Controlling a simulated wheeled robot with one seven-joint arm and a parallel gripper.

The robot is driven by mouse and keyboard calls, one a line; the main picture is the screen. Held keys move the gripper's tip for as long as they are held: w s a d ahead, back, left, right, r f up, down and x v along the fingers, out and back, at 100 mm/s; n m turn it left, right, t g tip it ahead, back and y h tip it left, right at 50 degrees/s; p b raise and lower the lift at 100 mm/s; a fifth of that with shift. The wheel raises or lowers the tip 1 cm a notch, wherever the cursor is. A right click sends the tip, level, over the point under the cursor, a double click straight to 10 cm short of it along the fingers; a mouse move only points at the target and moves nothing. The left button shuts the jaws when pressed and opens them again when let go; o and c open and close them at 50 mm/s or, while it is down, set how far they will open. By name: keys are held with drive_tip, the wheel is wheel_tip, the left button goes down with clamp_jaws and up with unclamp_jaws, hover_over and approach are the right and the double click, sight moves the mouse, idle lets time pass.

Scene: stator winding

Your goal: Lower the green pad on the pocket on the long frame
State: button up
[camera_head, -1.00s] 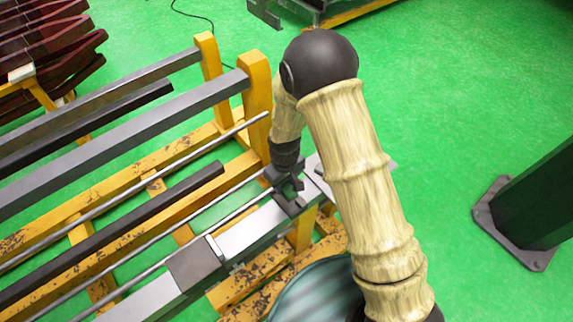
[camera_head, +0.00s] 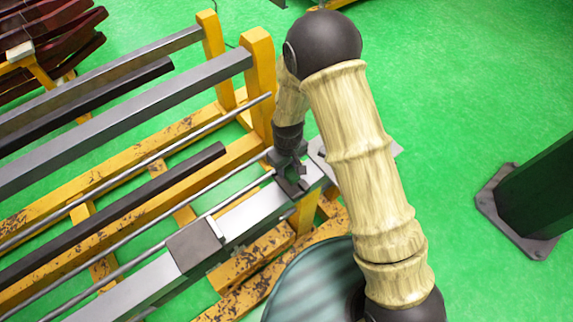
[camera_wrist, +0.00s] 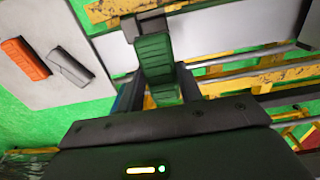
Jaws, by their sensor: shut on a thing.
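The green pad (camera_wrist: 154,58) is a ribbed block held between the fingers of my gripper (camera_wrist: 158,86) in the wrist view. Its far end is over a dark bracket-like pocket (camera_wrist: 130,26) on the pale top of the long frame (camera_wrist: 215,24). I cannot tell whether the pad touches the pocket. In the head view my gripper (camera_head: 290,178) is low over the right end of the silver long frame (camera_head: 255,215). The pad is too small and shadowed to make out there.
An orange pad (camera_wrist: 25,58) and a grey pad (camera_wrist: 70,68) lie on a pale plate (camera_wrist: 60,20) at the left of the wrist view. A yellow rack (camera_head: 258,80) with long bars stands beside the frame. A dark post (camera_head: 540,190) stands at the right on open green floor.

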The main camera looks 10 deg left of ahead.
sight(288, 169)
drive_tip(key=shift+f+b, duration=0.7)
drive_tip(key=shift+f, duration=0.6)
drive_tip(key=shift+f, duration=0.25)
drive_tip(key=shift+f+b, duration=1.35)
drive_tip(key=shift+f, duration=0.15)
drive_tip(key=shift+f+b, duration=0.65)
drive_tip(key=shift+f, duration=0.25)
drive_tip(key=o, duration=1.5)
drive_tip(key=shift+c, duration=0.2)
drive_tip(key=shift+r, duration=0.1)
